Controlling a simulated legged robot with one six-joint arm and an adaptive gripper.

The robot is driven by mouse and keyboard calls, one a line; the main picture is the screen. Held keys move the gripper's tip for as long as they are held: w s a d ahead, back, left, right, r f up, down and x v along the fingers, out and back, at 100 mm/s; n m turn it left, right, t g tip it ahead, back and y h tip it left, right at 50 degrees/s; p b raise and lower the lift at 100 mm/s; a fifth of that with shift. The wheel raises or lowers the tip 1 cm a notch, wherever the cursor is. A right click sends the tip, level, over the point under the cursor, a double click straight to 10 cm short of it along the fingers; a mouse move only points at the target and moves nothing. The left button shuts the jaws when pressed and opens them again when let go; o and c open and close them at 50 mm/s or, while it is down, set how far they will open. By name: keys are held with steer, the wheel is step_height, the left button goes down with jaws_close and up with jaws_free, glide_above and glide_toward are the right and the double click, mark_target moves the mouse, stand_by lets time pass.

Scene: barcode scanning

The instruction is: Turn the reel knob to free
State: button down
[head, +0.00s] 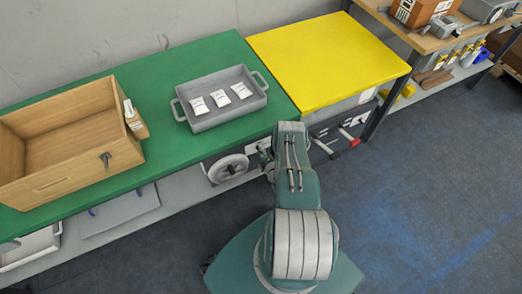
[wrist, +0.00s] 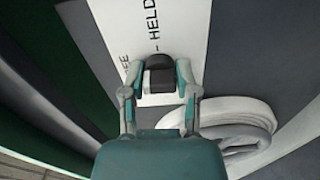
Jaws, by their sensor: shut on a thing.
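The reel knob (wrist: 159,66) is a small black piece with a pale lower part, in front of a white label plate (wrist: 175,28) in the wrist view. In the head view my arm hides the knob, and my gripper (head: 266,150) shows only in part at the green bench's front edge. The white reel (head: 228,168) hangs under the bench, left of my gripper; it also shows in the wrist view (wrist: 236,128).
A grey tray (head: 222,117) with several white packets and an open wooden box (head: 58,184) stand on the green bench (head: 190,62). A yellow-topped bench (head: 325,58) adjoins at right, with red-handled parts (head: 349,137) below. The floor at right is clear.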

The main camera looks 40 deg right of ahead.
steer(key=shift+s+a+f+n, duration=0.1)
steer(key=shift+a+f+n, duration=0.15)
steer(key=shift+n, duration=0.25)
steer(key=shift+c, duration=2)
jaws_free()
steer(key=shift+d, duration=0.1)
steer(key=shift+r, duration=0.1)
steer(key=v, duration=1.2)
steer(key=shift+d, duration=0.1)
